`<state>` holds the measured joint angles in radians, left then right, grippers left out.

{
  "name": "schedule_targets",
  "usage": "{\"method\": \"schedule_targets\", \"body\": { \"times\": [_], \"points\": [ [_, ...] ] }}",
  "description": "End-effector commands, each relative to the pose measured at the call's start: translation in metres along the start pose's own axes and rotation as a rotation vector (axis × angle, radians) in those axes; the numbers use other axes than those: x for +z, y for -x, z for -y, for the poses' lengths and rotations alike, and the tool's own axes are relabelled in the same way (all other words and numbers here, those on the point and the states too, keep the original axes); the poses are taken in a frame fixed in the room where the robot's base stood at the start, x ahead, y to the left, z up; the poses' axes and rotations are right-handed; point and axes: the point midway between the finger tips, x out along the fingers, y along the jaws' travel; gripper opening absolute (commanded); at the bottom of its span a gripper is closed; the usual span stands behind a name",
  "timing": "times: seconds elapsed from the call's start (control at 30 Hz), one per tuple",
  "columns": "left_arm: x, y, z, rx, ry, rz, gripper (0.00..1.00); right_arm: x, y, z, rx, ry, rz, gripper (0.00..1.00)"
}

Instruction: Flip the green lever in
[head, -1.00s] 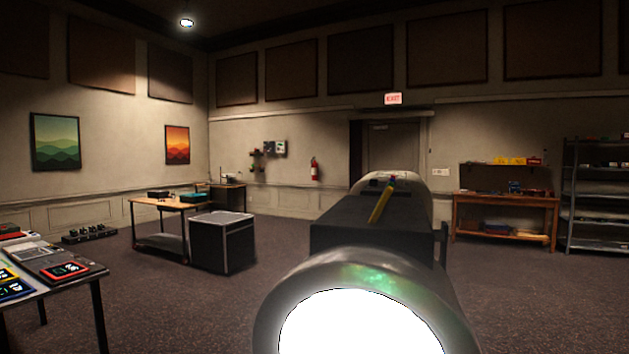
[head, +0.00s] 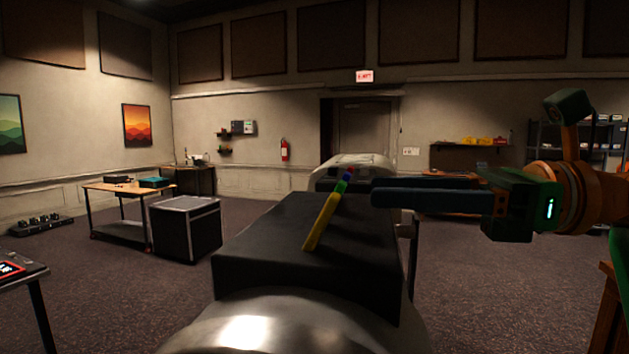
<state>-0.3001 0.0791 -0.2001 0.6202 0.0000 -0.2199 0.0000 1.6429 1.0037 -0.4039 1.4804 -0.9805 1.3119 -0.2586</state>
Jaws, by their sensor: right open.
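I cannot make out a green lever in the head view. My right gripper (head: 375,192) reaches in from the right, with its dark blue fingers pointing left. The fingers overlap from this angle, so the gap between them is hard to see. It is open, and nothing shows between the fingertips. It is seen in front of the far wall and door, well to the right of the desk with the devices. My left gripper is not in view.
A corner of a dark desk (head: 35,272) with a red-lit device (head: 10,269) shows at the left edge. A black case (head: 187,228) and a wooden table (head: 130,188) stand beyond it. A wooden edge (head: 609,320) is at the lower right. Carpet (head: 490,300) between is clear.

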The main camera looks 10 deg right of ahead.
Motion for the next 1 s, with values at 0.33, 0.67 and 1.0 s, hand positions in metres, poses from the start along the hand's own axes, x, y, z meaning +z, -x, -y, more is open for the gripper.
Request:
{"method": "schedule_targets", "body": {
  "times": [0.33, 0.67, 1.0],
  "points": [
    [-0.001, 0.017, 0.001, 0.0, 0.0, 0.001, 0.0, 0.002, -0.057, -0.001, 0.005, -0.005, 0.002, 0.55],
    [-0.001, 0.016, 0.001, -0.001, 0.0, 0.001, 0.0, 0.0, -0.059, 0.0, 0.004, -0.006, 0.004, 0.31],
    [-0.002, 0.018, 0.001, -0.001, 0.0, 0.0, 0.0, 0.002, -0.059, 0.0, 0.005, -0.006, 0.001, 0.0]
  ]
}}
